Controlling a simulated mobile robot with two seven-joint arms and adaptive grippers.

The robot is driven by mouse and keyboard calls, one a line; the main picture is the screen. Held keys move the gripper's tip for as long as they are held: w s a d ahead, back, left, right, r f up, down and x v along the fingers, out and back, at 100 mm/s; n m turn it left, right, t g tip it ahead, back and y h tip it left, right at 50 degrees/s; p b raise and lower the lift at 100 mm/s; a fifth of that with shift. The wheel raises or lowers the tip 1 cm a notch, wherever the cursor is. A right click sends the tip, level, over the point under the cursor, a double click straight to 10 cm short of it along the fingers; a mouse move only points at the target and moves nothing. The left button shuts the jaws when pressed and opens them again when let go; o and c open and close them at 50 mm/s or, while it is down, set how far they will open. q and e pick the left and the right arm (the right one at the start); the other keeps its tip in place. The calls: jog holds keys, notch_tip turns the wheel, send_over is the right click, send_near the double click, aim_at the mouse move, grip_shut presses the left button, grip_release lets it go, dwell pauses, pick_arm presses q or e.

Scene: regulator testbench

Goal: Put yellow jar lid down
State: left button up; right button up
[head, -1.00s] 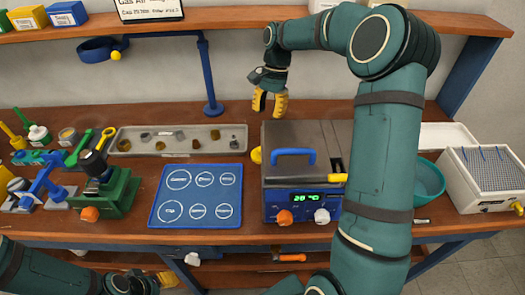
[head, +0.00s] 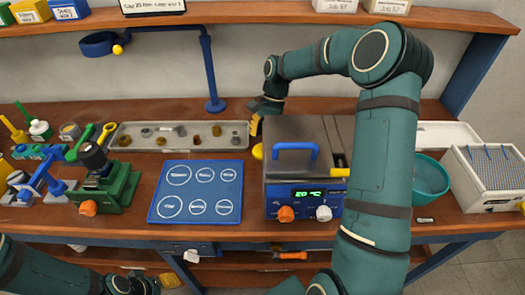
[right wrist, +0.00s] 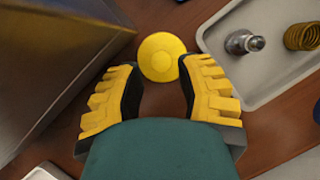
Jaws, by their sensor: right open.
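The yellow jar lid (right wrist: 162,57) is a round disc lying on the wooden bench between the grey box-shaped bath and the metal tray. In the head view it shows as a small yellow shape (head: 257,151) at the bath's left side. My right gripper (right wrist: 161,78) is open, with the lid in front of and partly between its two yellow fingertips. I cannot tell whether a fingertip touches it.
The bath (head: 303,190) stands close beside the lid. The tray (head: 120,139) with several small fittings lies on the other side. A blue mat (head: 205,219) with printed circles lies in front of the tray. A teal bowl (head: 430,180) is right of the bath.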

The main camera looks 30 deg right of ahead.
aim_at(257, 151)
jog(key=x, duration=0.4)
jog(key=shift+b, duration=0.4)
jog(key=shift+o, duration=0.4)
grip_shut()
jog(key=shift+r, duration=0.1)
